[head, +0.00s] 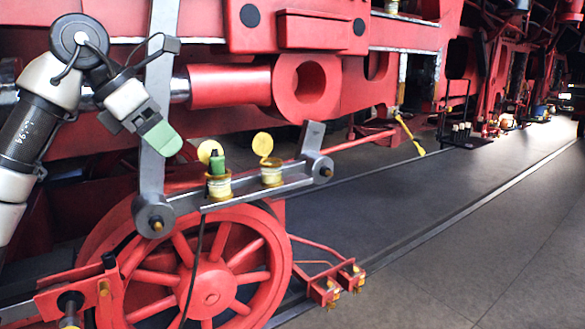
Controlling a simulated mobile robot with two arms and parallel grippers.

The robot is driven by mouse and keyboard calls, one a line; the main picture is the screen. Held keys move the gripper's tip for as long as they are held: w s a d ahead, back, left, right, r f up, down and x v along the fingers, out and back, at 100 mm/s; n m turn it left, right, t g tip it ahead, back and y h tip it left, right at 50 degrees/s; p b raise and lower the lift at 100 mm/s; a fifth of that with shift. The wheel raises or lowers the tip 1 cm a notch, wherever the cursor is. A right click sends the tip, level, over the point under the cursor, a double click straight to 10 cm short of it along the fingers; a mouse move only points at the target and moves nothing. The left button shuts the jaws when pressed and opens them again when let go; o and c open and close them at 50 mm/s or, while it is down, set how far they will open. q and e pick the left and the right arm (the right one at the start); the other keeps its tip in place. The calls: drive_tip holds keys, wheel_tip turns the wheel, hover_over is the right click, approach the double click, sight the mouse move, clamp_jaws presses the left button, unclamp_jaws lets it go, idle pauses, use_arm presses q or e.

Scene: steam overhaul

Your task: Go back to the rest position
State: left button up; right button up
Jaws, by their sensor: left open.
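My left gripper (160,137) comes in from the left on its white and black arm, with a green pad at its tip. It is open, and I see nothing held in it. It hangs in front of the red locomotive frame, above and to the left of two brass-coloured cups on a grey rod (250,189). The left cup (218,188) has a green, dark-topped piece (217,163) standing in it. The right cup (271,177) has a raised yellow disc (263,144) above it. My right gripper is not in view.
A red spoked wheel (212,297) stands below the rod. A grey upright link (154,120) passes close to my left gripper. Red brackets (338,285) stick out low right of the wheel. The grey floor (470,250) at the right is clear.

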use_arm(q)
drive_tip(key=d+f+n+h, duration=0.2)
drive_tip(key=d+f+h, duration=0.3)
drive_tip(key=d+h, duration=0.3)
drive_tip(key=d+f+n+h, duration=0.3)
drive_tip(key=d+f+h, duration=0.2)
drive_tip(key=d+h, duration=0.3)
drive_tip(key=s+a+f+n+t+y, duration=0.3)
drive_tip(key=a+f+n+t+y, duration=0.4)
drive_tip(key=f+n+y, duration=0.8)
drive_tip(key=s+a+f+n+t+y, duration=0.2)
drive_tip(key=a+f+n+t+y, duration=0.65)
drive_tip(key=n, duration=1.25)
drive_tip(key=s+a+f+n+g+h, duration=0.1)
drive_tip(key=s+f+n+g, duration=0.1)
drive_tip(key=s+f+g, duration=0.9)
drive_tip(key=s+f+n+g+h, duration=0.1)
drive_tip(key=s+f+n+g, duration=0.35)
drive_tip(key=s, duration=0.95)
wheel_tip(320, 180, down, 29)
drive_tip(key=s+m+g, duration=0.1)
drive_tip(key=m, duration=0.1)
drive_tip(key=s+a+f+g, duration=0.1)
drive_tip(key=s+a+f, duration=0.2)
drive_tip(key=s+f, duration=1.2)
drive_tip(key=shift+s+f+b, duration=0.3)
drive_tip(key=shift+s+f, duration=0.1)
drive_tip(key=shift+s, duration=0.2)
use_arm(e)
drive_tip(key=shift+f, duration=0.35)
